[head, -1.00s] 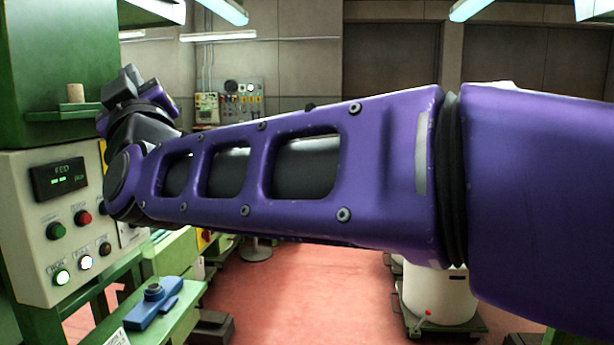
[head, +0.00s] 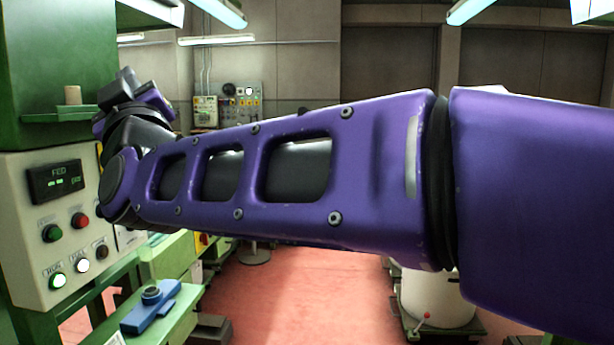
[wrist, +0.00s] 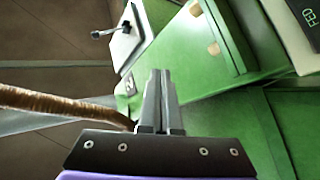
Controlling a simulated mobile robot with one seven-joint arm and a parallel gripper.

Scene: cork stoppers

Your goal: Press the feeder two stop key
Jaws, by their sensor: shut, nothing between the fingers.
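A cream control panel (head: 65,225) stands at the left in the head view. It has a dark display reading "FED" (head: 56,182), a green button (head: 52,233), a red button (head: 80,220), a dark knob (head: 102,252) and two lit buttons along the bottom. The key labels are too small to tell which one is the feeder two stop key. Part of the display (wrist: 303,20) shows at the wrist view's top right corner. My gripper (wrist: 158,75) is shut and empty, apart from any key. In the head view its fingers cannot be made out.
A green machine (wrist: 205,75) with cork stoppers fills much of the wrist view. A pale box with a black lever (wrist: 122,38) and a brown hose (wrist: 60,103) lie left. A blue fixture (head: 150,305) sits on a green bench. Red floor (head: 290,300) is open below my arm.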

